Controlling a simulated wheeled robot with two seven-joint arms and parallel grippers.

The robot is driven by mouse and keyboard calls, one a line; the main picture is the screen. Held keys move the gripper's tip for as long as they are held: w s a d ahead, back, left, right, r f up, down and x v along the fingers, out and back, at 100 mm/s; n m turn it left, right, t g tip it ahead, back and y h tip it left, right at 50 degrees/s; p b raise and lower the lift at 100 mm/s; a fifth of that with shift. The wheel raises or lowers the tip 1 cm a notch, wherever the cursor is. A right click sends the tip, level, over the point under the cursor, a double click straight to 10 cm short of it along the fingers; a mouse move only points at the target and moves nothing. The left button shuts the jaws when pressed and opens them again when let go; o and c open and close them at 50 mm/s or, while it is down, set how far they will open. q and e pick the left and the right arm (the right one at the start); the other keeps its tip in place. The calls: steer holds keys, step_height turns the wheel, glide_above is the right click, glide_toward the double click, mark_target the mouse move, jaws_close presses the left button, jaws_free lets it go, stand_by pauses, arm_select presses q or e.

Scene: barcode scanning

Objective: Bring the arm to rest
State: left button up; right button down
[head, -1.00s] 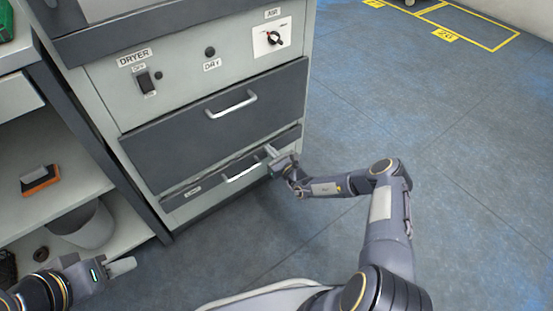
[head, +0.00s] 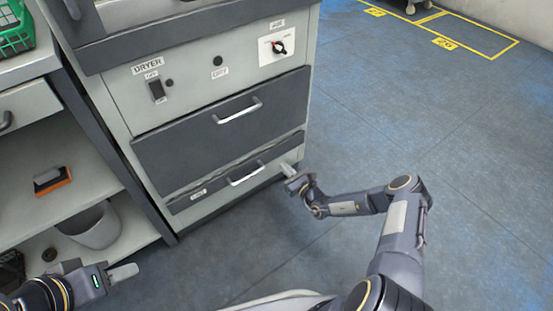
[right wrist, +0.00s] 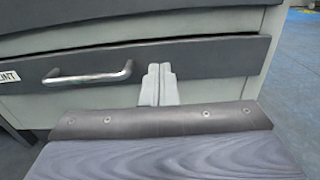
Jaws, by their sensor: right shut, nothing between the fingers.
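My right arm reaches in from the lower right in the head view. Its gripper (head: 290,172) is close in front of the dryer cabinet (head: 118,95), just right of the lowest drawer's handle (head: 244,179). In the right wrist view the two pale fingers (right wrist: 158,85) are together with nothing between them, right of the drawer handle (right wrist: 88,76). They look apart from the handle. My left gripper (head: 122,273) is at the lower left, low beside the shelf unit. Whether its fingers are open does not show.
The shelf unit (head: 85,170) on the left holds an orange-edged brush (head: 52,182) and a grey bin (head: 92,227). A green basket (head: 14,32) stands on top. The floor (head: 430,130) on the right is clear, with yellow markings (head: 480,35) at the back.

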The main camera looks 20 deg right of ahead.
steer(key=p+v, duration=0.1)
steer(key=v, duration=0.5)
steer(key=shift+s+r, duration=0.1)
steer(key=a+r+n+g+y, duration=0.4)
steer(key=r+n+y, duration=0.2)
steer(key=r+n, duration=0.6)
steer(key=s+a+r+n+g+y, duration=0.1)
steer(key=s+a+r+n+g, duration=0.1)
steer(key=s+r+n+g, duration=0.45)
steer(key=s+a+r+n+g, duration=0.1)
steer(key=s+a+r+n, duration=0.15)
steer(key=r, duration=0.75)
steer(key=s+d+r+n+h, duration=0.2)
steer(key=s+r+n+h, duration=0.25)
steer(key=s, duration=0.85)
steer(key=s+d+r+n+h, duration=0.2)
steer(key=s+r+n+h, duration=0.25)
steer(key=s, duration=0.75)
step_height(320, 180, up, 31)
steer(key=p, duration=3.1)
steer(key=shift+s+d+f+h+p, duration=0.2)
steer(key=shift+s+d+h+p, duration=0.05)
steer(key=shift+d+h+p, duration=0.1)
